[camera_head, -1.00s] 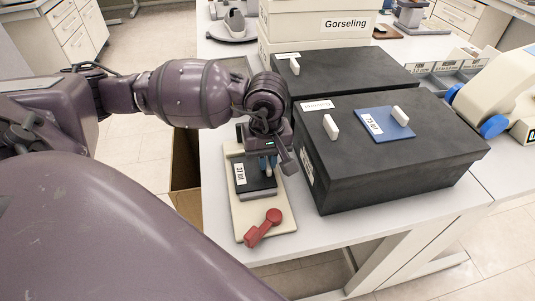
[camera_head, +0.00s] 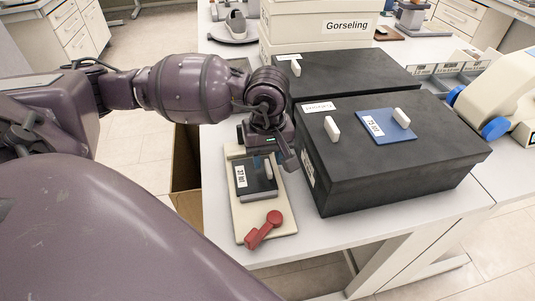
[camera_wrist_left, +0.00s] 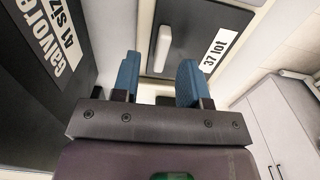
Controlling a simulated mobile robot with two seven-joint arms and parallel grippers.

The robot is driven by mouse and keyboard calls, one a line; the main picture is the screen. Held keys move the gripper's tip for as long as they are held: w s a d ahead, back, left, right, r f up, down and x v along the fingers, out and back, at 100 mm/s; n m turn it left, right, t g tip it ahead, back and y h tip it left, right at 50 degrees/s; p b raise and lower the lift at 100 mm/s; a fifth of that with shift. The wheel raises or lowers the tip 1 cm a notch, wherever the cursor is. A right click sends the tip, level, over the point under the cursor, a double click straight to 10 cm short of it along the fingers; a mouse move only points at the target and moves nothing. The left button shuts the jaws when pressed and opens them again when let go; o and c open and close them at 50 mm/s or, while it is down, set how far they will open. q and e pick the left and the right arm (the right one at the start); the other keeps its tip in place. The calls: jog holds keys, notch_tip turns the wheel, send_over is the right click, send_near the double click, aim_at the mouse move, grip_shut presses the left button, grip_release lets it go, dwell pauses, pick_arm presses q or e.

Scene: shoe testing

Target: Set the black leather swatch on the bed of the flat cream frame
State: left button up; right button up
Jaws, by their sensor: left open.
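The black leather swatch (camera_head: 258,187) has a white label and a white upright tab. It lies flat on the bed of the flat cream frame (camera_head: 247,216), toward its middle and back. The wrist view shows the swatch (camera_wrist_left: 187,30) with its "37 lot" label, and the frame's pale border (camera_wrist_left: 144,35). My left gripper (camera_head: 262,162) is just above the back part of the swatch. Its blue fingers (camera_wrist_left: 158,78) are apart and empty, with the white tab clear ahead of them. My right gripper is not in view.
A red handle (camera_head: 264,229) sits at the frame's front end. A large dark box (camera_head: 430,165) stands close on the right, with a blue swatch (camera_head: 385,131) and another white tab on its lid. White table shows in front of the box.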

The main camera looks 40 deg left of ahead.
aim_at(268, 163)
pick_arm(q)
notch_tip(268, 163, up, 9)
jog(key=shift+r+p, duration=0.15)
jog(key=shift+p, duration=0.15)
dwell(0.5)
